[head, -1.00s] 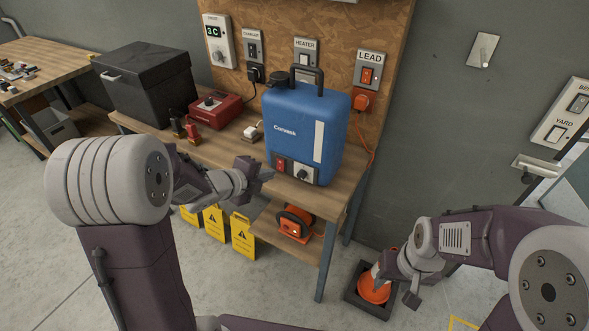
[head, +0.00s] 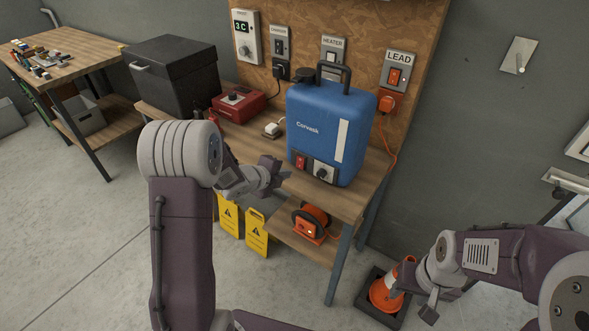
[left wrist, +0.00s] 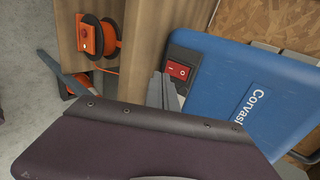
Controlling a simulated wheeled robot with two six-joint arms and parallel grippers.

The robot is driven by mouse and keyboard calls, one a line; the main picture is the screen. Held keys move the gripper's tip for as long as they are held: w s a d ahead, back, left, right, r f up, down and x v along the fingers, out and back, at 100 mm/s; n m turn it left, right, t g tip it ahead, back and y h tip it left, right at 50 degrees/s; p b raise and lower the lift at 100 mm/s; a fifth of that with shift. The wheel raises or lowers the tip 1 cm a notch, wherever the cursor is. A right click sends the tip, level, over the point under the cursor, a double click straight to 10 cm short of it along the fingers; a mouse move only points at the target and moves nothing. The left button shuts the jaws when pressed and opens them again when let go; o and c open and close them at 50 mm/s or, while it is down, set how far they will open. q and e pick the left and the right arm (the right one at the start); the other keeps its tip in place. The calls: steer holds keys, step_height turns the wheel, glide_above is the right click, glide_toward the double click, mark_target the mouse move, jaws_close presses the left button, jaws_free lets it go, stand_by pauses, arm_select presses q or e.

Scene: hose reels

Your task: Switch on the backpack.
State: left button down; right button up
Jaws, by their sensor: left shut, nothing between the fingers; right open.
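The blue backpack (head: 334,130), marked Corvask, stands upright on the workbench. Its dark lower front panel carries a red rocker switch (head: 300,162) and a round knob (head: 321,172). In the left wrist view the red switch (left wrist: 178,71) shows white marks; I cannot tell which side is pressed. My left gripper (head: 283,172) is shut and empty, just left of the switch and apparently a little in front of it. Its closed fingers (left wrist: 161,90) show beside the switch panel in the left wrist view. My right gripper (head: 415,287) is open, low beside an orange cone.
The workbench (head: 348,200) also holds a red box (head: 238,103), a small white plug-like item (head: 272,130) and a black case (head: 172,75). An orange reel (head: 310,222) sits on the lower shelf. Labelled wall switches, including LEAD (head: 396,76), are behind. The orange cone (head: 383,295) stands on the floor.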

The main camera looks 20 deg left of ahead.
mark_target(300, 163)
arm_select(q)
steer(key=w, duration=0.1)
steer(key=w+d+f, duration=0.1)
steer(key=w, duration=0.1)
steer(key=w+d+p, duration=0.1)
steer(key=w, duration=0.1)
steer(key=shift+w+f, duration=0.1)
steer(key=shift+f, duration=0.15)
steer(key=shift+f+b, duration=0.35)
steer(key=shift+b, duration=0.55)
steer(key=shift+w+r+t+b, duration=0.15)
steer(key=shift+r+t+b, duration=0.05)
steer(key=shift+t+b, duration=0.1)
steer(key=shift+r+p, duration=0.9)
steer(key=shift+r, duration=0.05)
steer(key=shift+f, duration=0.1)
